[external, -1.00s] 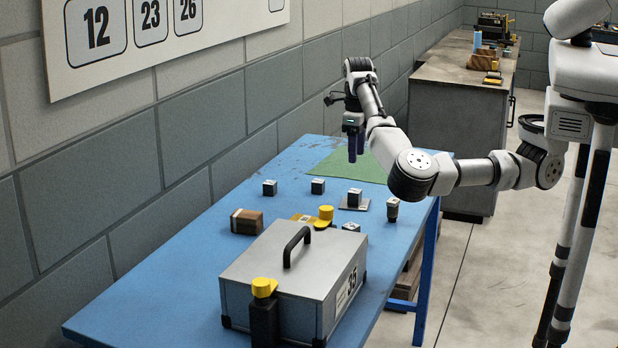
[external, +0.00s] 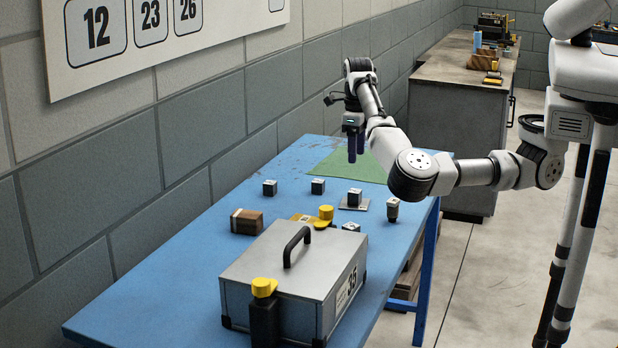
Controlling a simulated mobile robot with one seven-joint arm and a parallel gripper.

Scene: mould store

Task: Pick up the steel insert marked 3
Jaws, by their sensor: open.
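A third insert (external: 354,197) sits on a small grey plate. My gripper (external: 356,148) points down, open and empty, above the table near the green mat, beyond the inserts.
A large grey metal case (external: 260,265) with a black handle fills the near part of the table. A yellow-topped black clamp (external: 264,305) stands at its front, another yellow-topped part (external: 325,216) behind it. A brown block (external: 246,221) lies left. The green mat (external: 335,166) looks bare.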

